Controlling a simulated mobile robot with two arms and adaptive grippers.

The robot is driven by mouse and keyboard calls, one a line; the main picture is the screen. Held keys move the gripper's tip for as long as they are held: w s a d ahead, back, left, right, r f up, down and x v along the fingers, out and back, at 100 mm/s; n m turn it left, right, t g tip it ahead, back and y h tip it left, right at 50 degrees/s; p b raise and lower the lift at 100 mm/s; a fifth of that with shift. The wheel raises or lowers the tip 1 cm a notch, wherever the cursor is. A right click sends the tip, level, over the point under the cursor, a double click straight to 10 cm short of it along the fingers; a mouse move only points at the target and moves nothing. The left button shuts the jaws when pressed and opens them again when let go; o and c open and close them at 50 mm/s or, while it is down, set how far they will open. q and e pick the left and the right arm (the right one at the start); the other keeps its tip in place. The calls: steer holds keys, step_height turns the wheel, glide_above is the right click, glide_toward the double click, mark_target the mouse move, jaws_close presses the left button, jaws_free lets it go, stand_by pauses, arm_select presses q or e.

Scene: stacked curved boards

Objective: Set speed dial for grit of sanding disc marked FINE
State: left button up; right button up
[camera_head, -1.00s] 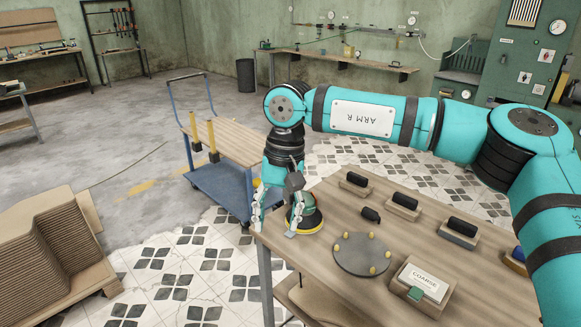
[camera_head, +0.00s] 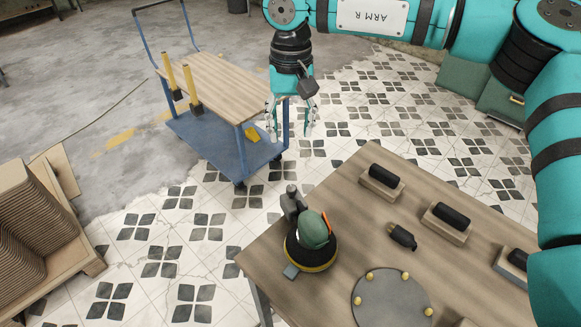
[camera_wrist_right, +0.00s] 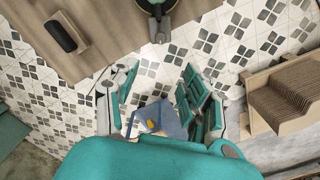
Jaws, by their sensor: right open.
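A sander (camera_head: 314,232) with a green dome, black base and yellow lower rim stands on the near left corner of the wooden workbench (camera_head: 350,200). It shows partly at the top edge of the right wrist view (camera_wrist_right: 158,8). A grey-blue tab (camera_head: 291,271) sticks out at its base. I cannot make out the speed dial or any FINE marking. My right gripper (camera_head: 291,122) is open and empty. It hangs beyond the bench edge, apart from the sander; its spread fingers show in the wrist view (camera_wrist_right: 160,88). My left gripper is out of view.
A round grey plate (camera_head: 392,303) with yellow knobs, a small black object (camera_head: 402,236) and several black-handled sanding blocks (camera_head: 381,181) lie on the bench. A blue cart (camera_head: 212,142) stands behind my gripper. Stacked curved boards (camera_head: 38,225) stand at the left.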

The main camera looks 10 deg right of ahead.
mark_target(292, 187)
steer(key=f+p, duration=0.1)
steer(key=f, duration=0.4)
steer(key=f+p, duration=0.1)
steer(key=f, duration=0.4)
steer(key=s+f+p, duration=0.1)
steer(key=f, duration=0.4)
steer(key=shift+f, duration=0.65)
steer(key=c, duration=0.7)
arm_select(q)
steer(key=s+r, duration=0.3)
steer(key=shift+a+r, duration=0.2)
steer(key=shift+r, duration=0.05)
arm_select(e)
jaws_close()
